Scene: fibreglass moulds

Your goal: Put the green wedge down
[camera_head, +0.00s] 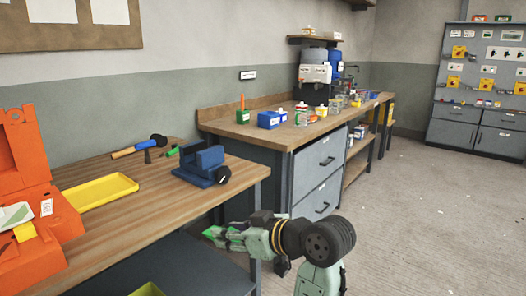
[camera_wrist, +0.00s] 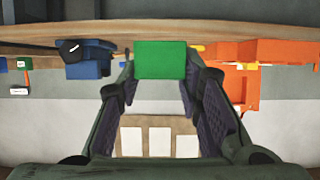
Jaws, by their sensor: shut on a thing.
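The green wedge (camera_wrist: 161,60) is between the two fingertips of my gripper (camera_wrist: 160,72) in the wrist view, with a flat green face towards the camera. My gripper is shut on it. In the head view my gripper (camera_head: 222,236) is low in front of the wooden workbench's right edge, out over the floor gap, and a bit of green shows at its tip. The wedge's full shape is hidden by the fingers. It touches no bench surface that I can see.
The near workbench (camera_head: 150,222) holds an orange case (camera_head: 35,262), a yellow tray (camera_head: 98,191), a blue vise (camera_head: 203,167) and a hammer (camera_head: 140,147). Bare wood lies in front of the tray and vise. A second bench (camera_head: 262,131) with bottles and boxes stands behind.

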